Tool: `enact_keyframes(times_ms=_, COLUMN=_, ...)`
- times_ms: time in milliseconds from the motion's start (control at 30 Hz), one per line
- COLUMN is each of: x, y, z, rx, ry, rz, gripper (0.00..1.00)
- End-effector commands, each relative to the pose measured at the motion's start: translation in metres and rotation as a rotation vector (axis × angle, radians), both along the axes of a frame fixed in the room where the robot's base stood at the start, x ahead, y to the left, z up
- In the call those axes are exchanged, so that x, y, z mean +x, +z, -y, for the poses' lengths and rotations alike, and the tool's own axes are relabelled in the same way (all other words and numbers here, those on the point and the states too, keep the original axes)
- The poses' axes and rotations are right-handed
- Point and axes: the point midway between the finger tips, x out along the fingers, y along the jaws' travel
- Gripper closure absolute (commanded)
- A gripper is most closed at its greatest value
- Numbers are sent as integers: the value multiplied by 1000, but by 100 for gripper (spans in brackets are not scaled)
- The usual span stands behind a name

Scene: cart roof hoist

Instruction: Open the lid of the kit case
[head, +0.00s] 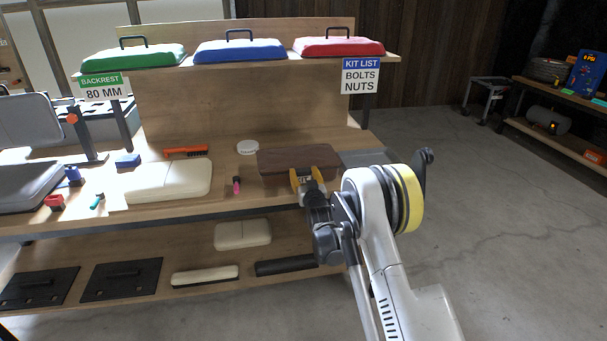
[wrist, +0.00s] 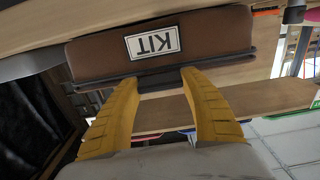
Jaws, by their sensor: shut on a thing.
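The kit case (head: 285,160) is a flat brown box on the bench top, right of the middle in the head view. Its lid looks flat and closed. In the wrist view the case (wrist: 95,60) appears upside down, with a white KIT label (wrist: 153,42) on its front and a dark rim along its edge. My gripper (head: 308,174) is at the case's front edge.
A cream pad (head: 168,181), a pink-handled tool (head: 237,185) and a white round piece (head: 248,147) lie left of the case. A grey plate (head: 363,158) lies to the right.

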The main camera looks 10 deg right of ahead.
Motion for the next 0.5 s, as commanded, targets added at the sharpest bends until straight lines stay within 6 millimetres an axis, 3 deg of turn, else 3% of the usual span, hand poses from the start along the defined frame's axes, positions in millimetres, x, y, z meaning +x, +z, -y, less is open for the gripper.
enact_keyframes(times_ms=267, x=0, y=19, z=0, rx=-1, ry=0, rz=-64, gripper=89)
enact_keyframes(times_ms=500, x=6, y=56, z=0, rx=0, ry=0, rz=-226, gripper=89)
